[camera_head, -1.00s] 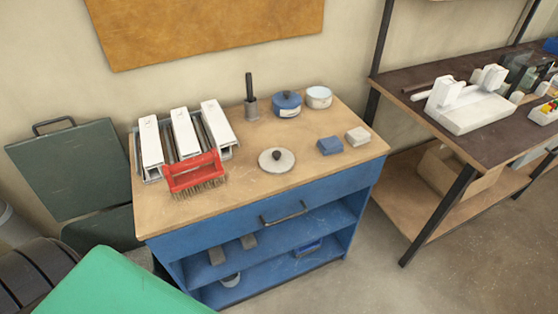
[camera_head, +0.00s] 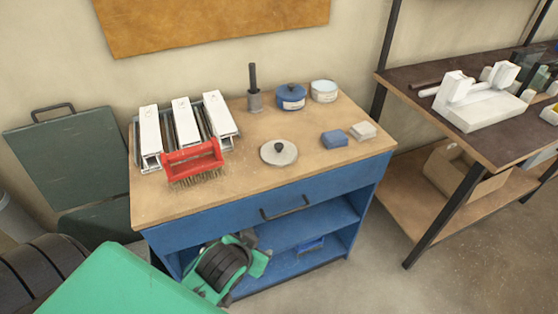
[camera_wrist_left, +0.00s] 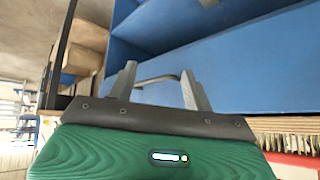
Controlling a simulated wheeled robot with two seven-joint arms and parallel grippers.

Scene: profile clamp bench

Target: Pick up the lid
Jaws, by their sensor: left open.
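My left gripper (camera_head: 248,238), on a green and dark wrist, is in front of the blue cabinet, below the bench top and the lid. In the left wrist view, its two grey fingers (camera_wrist_left: 158,84) stand apart with nothing between them, in front of the blue cabinet and its handle. The lid does not show there. My right gripper is not in view.
A red brush (camera_head: 193,162) lies left of the lid, before white clamp profiles (camera_head: 186,125). A blue pot (camera_head: 291,97), a pale tin (camera_head: 324,91) and a dark-handled tool (camera_head: 254,100) stand behind. Blue (camera_head: 334,139) and pale (camera_head: 363,131) blocks lie right. The drawer handle (camera_head: 285,208) juts out.

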